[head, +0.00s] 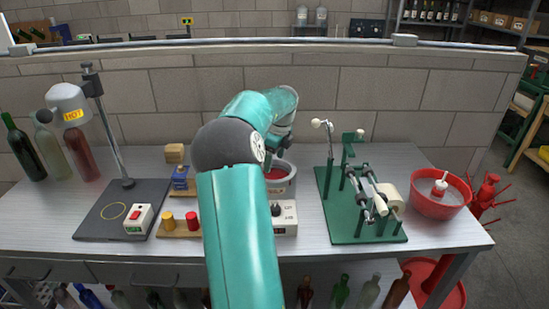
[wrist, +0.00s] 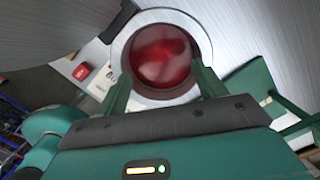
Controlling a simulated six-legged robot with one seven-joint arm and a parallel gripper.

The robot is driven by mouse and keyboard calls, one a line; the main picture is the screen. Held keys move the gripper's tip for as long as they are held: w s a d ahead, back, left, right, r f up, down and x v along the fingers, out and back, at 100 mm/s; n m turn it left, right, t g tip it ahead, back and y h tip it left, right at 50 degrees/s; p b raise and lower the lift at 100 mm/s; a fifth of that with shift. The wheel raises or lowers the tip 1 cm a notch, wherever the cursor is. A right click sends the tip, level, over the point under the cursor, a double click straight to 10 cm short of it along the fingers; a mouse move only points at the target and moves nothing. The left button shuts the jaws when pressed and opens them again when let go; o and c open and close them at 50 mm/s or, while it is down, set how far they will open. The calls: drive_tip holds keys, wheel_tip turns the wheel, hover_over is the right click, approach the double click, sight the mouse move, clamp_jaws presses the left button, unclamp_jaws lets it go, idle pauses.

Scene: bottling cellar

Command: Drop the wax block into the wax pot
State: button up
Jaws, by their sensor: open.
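The wax pot (head: 289,185) is a round grey pot with red wax in it, mostly behind my arm in the head view. In the wrist view the pot (wrist: 121,48) lies just beyond my gripper (wrist: 162,90), its red surface facing the camera. My gripper is open, with its two green fingers apart over the near side of the pot and nothing between them. A darker red patch (wrist: 176,46) shows within the wax; I cannot tell whether it is the wax block or a reflection. No separate wax block is clearly visible elsewhere.
A green bench device (head: 335,215) with rollers stands right of the pot, and a red bowl (head: 436,207) beyond it. To the left are yellow and red cylinders (head: 180,220) and a lamp stand (head: 110,130) on a dark plate. Bottles stand at far left.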

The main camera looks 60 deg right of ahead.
drive_tip(key=shift+r, duration=0.15)
wheel_tip(320, 180, up, 13)
drive_tip(key=s, duration=0.2)
drive_tip(key=shift+r, duration=0.2)
drive_tip(key=shift+a, duration=0.1)
idle(0.7)
